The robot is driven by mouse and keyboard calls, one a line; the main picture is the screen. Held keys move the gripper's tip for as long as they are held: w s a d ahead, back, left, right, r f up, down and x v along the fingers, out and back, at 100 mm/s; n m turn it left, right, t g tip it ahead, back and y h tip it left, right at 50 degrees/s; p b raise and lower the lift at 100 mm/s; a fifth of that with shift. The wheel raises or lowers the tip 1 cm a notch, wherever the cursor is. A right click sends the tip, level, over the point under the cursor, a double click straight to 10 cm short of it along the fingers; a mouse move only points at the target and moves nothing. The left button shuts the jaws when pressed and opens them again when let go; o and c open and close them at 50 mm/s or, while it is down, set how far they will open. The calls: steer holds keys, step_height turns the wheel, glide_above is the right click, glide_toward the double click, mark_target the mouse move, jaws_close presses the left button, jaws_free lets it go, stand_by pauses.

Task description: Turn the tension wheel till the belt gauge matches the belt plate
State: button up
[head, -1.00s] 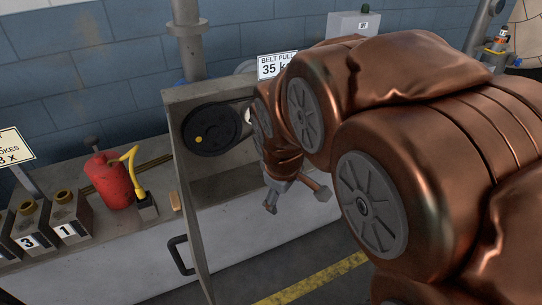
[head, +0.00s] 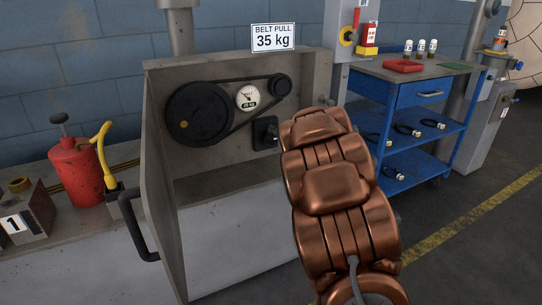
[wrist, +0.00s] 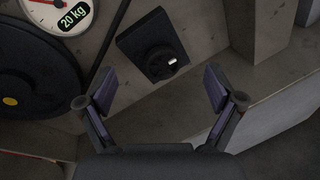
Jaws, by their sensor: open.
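The tension wheel (wrist: 159,60) is a small dark hand wheel on a square black plate, with one white mark. In the head view the wheel's plate (head: 264,131) sits low on the right of the belt housing, partly behind my arm. The belt gauge (head: 248,97) is a round white dial, and in the wrist view the gauge (wrist: 72,15) reads 20 kg. The belt plate (head: 273,37) reads BELT PULL 35 kg. My gripper (wrist: 160,88) is open and empty, its fingers apart below and either side of the wheel. My arm hides it in the head view.
The black belt runs round a large pulley (head: 199,114) and a small pulley (head: 280,86). The open housing door (head: 157,190) with a handle stands at left. A red oil can (head: 77,170) is beyond it. A blue cart (head: 400,95) stands to the right.

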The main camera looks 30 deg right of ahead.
mark_target(272, 139)
step_height(272, 139, down, 6)
steer(key=w+f+n+t+y+b, duration=0.1)
steer(key=w+n+t+y+b, duration=0.25)
steer(key=n, duration=0.35)
steer(key=shift+g+h, duration=0.35)
steer(key=shift+w+d+r+b, duration=0.15)
steer(key=shift+w+b, duration=0.2)
steer(key=shift+w, duration=0.8)
steer(key=shift+w+d+b, duration=0.15)
steer(key=shift+w+b, duration=0.2)
steer(key=shift+w, duration=0.75)
steer(key=shift+w+d+r+b, duration=0.15)
steer(key=shift+w+b, duration=0.2)
steer(key=shift+w, duration=0.8)
steer(key=c, duration=1.1)
steer(key=shift+c, duration=0.2)
